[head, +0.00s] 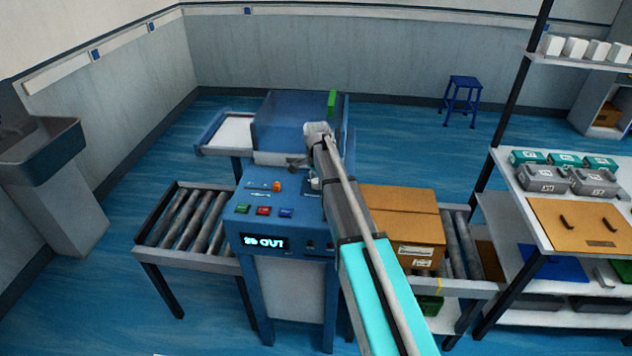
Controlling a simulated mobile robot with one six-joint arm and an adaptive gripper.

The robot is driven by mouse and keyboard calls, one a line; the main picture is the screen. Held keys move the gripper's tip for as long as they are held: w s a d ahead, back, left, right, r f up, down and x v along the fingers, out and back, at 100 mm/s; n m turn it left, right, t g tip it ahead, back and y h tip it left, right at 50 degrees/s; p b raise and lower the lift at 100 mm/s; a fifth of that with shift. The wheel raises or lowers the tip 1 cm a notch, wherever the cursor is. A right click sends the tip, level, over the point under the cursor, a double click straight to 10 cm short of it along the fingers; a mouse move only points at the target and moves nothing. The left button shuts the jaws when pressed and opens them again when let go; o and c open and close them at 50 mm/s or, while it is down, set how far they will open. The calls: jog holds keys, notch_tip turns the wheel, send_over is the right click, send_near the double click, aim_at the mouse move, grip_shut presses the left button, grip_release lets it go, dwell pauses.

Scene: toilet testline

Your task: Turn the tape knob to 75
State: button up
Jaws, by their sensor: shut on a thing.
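The blue control machine (298,222) stands in the middle of the head view. Its lit display (264,243) shows blurred digits followed by what looks like "OUT"; I cannot read the number surely. My gripper (310,173) is at the right part of the machine's sloped top panel, mostly hidden behind my own arm. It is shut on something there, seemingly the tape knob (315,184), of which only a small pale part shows. The knob's pointer and any scale are hidden. An orange knob (277,186) stands free to the left of my gripper.
Green (242,209), red (263,210) and blue (286,212) buttons sit on the panel's front. A roller conveyor (190,217) is at left. A cardboard box (402,222) sits on rollers at right, close to my arm. A shelf rack (560,210) stands farther right.

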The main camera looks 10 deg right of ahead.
dwell(0.4)
jog(key=o, duration=1.1)
jog(key=shift+o, duration=0.2)
jog(key=shift+r, duration=0.1)
